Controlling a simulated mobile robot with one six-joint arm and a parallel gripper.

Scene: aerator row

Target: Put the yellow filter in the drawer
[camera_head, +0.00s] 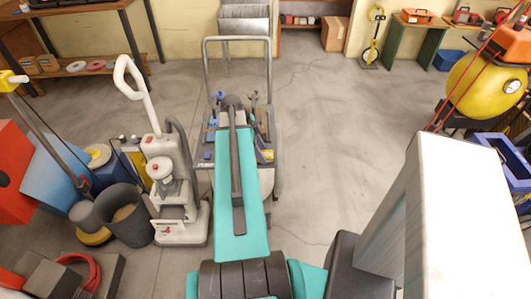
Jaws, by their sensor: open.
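I cannot make out a yellow filter for certain. A yellow round part with a pale centre (97,155) sits at the left beside a blue machine, but I cannot tell what it is. No drawer can be clearly picked out. My teal arm reaches forward over a wheeled machine with a grey tubular handle (237,39) and hides much of it. Small blue and dark parts (211,130) show on top of that machine beside my arm. My gripper is not visible.
A pale upright floor machine (180,190) and a dark bucket (126,214) stand close left. A large yellow drum (476,88) and a blue crate (490,142) are at the right. Shelves and a green bench (430,36) line the back. The floor (335,130) right of centre is clear.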

